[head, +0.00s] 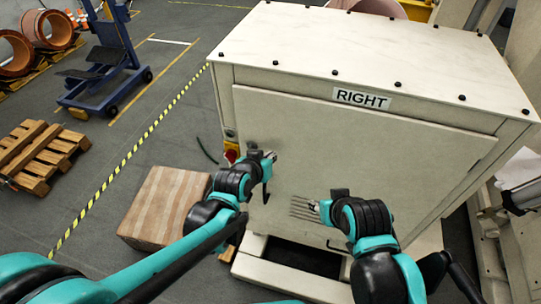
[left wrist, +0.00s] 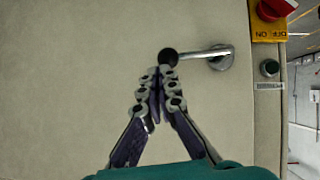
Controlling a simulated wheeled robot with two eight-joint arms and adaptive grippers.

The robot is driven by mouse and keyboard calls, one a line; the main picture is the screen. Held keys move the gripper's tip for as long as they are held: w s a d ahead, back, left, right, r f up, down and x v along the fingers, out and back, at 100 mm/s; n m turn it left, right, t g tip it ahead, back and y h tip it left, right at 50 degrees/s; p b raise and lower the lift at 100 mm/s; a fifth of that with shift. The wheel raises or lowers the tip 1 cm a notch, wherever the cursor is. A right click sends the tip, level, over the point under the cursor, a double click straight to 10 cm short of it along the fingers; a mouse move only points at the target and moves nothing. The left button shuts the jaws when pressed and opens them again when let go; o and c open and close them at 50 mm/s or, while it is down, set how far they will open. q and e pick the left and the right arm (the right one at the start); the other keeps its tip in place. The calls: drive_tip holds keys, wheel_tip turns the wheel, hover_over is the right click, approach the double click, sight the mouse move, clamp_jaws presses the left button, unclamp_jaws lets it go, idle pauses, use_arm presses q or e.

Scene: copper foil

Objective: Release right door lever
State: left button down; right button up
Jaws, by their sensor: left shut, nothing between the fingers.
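The cabinet's front door (head: 400,165) appears closed under a "RIGHT" label (head: 362,98). In the left wrist view, the silver door lever (left wrist: 203,53) extends left from its round mount to a dark round knob. My left gripper (head: 270,158) is in front of the door's left side. It is shut and empty, and in the left wrist view its fingertips (left wrist: 162,82) lie just below the knob; whether they touch it is unclear. The lever is mostly hidden behind the left gripper in the head view. My right gripper (head: 316,206) is near the door's vent slots (head: 302,208); its jaw state is unclear.
A pallet (head: 40,155) and blue lift cart (head: 105,60) are farther left.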

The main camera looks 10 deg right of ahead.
use_arm(q)
drive_tip(key=shift+d+f, duration=0.15)
drive_tip(key=shift+f, duration=0.2)
use_arm(e)
drive_tip(key=shift+d+f, duration=0.1)
drive_tip(key=shift+f, duration=0.15)
